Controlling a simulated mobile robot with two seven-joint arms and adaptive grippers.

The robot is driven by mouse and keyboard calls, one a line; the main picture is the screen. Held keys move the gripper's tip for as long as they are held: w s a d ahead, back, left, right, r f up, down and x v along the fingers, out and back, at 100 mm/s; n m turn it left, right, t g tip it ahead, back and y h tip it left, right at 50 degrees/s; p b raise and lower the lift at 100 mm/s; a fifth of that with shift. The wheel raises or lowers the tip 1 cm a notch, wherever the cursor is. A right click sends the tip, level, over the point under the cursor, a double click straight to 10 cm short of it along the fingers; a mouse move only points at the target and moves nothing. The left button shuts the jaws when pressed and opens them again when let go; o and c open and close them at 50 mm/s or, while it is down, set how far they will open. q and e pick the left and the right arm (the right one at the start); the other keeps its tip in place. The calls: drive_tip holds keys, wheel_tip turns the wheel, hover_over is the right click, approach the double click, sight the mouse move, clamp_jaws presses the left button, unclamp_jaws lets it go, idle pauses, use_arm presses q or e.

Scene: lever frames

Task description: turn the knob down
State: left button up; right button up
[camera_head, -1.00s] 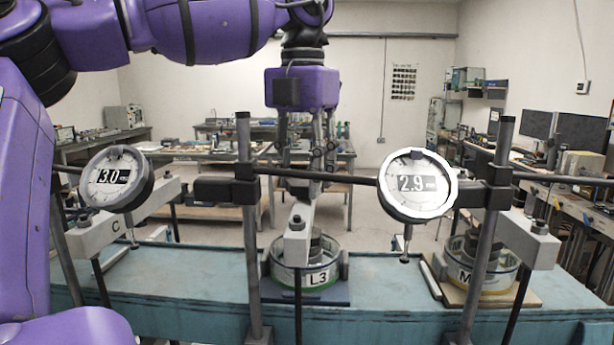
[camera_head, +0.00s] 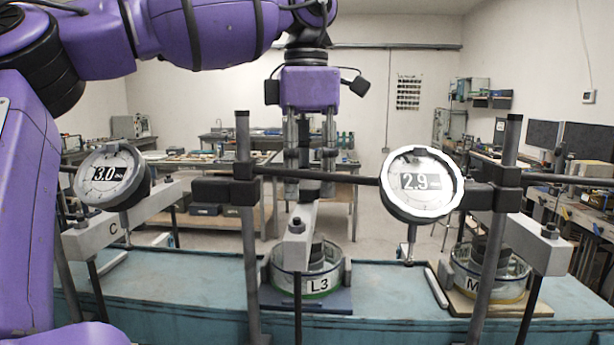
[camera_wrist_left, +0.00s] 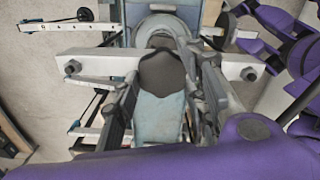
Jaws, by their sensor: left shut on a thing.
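My left gripper (camera_head: 308,172) reaches down from above behind the horizontal dark bar, at the centre of the head view. Its fingers point down, one on each side of a dark lobed knob (camera_wrist_left: 163,72), best seen in the left wrist view, where the gripper (camera_wrist_left: 165,85) is shut on it. In the head view the knob is mostly hidden behind the bar and posts. A grey lever beam (camera_head: 297,248) extends toward me below the gripper. My right gripper is not in view.
Dial gauges reading 3.0 (camera_head: 103,173) and 2.9 (camera_head: 420,182) hang on the stands. A glass dish marked L3 (camera_head: 318,285) stands below the gripper; another dish marked M (camera_head: 470,283) is at right. Dark posts and the bar (camera_head: 335,176) stand in front of the gripper.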

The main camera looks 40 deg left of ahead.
sight(309, 184)
use_arm(q)
drive_tip(key=m, duration=0.6)
drive_tip(key=shift+w, duration=0.15)
drive_tip(key=shift+d+r+m, duration=0.1)
drive_tip(key=shift+d+m, duration=0.05)
drive_tip(key=shift+m, duration=2.95)
drive_tip(key=o, duration=1.1)
drive_tip(key=shift+w, duration=0.15)
wheel_tip(309, 184, up, 12)
